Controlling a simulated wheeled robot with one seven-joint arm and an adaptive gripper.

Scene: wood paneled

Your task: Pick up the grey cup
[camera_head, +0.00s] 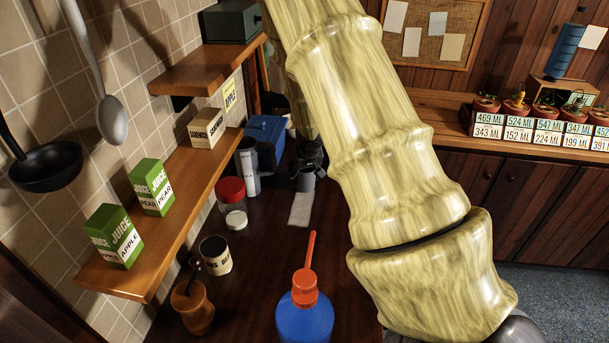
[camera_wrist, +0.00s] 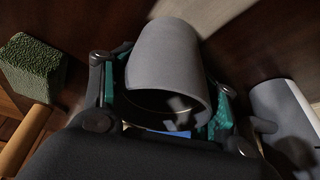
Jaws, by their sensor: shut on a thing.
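The grey cup (camera_wrist: 168,58) fills the upper middle of the wrist view, between the teal-padded fingers of my gripper (camera_wrist: 165,97). The fingers are shut on its sides. In the head view the cup (camera_head: 305,180) is small, at the far part of the dark counter, just below my dark gripper (camera_head: 309,153). My arm hides what lies to the right of it there. I cannot tell whether the cup's base touches the counter.
A white sheet (camera_head: 301,208) lies near the cup. A white cylinder (camera_head: 247,166), red-lidded jar (camera_head: 232,200), tin (camera_head: 215,254) and blue bottle (camera_head: 304,316) stand on the counter (camera_head: 262,262). A wooden shelf (camera_head: 190,215) with cartons juts out at left. A green block (camera_wrist: 33,68) shows in the wrist view.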

